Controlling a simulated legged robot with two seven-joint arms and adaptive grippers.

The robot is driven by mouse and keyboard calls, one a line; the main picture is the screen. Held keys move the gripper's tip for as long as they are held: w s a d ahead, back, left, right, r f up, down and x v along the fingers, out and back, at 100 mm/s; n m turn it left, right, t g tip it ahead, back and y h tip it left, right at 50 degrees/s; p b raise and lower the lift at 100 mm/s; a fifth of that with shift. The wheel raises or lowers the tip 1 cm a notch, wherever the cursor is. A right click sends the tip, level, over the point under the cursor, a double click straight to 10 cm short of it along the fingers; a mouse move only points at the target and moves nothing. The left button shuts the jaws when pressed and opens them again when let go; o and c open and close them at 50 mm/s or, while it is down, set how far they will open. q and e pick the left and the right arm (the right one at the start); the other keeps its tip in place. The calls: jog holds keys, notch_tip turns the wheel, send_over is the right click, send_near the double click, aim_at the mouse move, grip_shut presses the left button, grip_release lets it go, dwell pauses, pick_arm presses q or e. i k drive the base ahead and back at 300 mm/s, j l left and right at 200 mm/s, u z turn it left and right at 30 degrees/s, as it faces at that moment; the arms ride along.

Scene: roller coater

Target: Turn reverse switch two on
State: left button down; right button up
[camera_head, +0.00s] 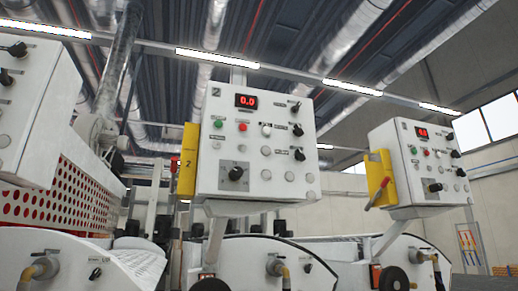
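The middle control panel (258,185) is a white box with a red display (246,101) reading 0.0. A yellow plate (188,150) marked 2 is on its left side. Three black switches are at its right: an upper one (296,107), a middle one (298,130) and a lower one (299,154). Their labels are too small to read, so I cannot tell which is the reverse switch or whether it is on. A large black knob (236,173) is at lower left, near green (218,124) and red (243,127) buttons. Neither gripper is in view.
A similar panel (420,200) with a yellow plate (379,181) stands at right.

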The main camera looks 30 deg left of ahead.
aim_at(297, 131)
jog(key=u, duration=0.35)
jog(key=i+l+u, duration=0.2)
jog(key=u, duration=0.2)
jog(key=i+l+u, duration=0.15)
jog(key=l+u, duration=0.2)
jog(key=i+l+u, duration=0.15)
jog(key=u, duration=0.25)
jog(key=i+l+u, duration=0.1)
jog(key=l+u, duration=0.3)
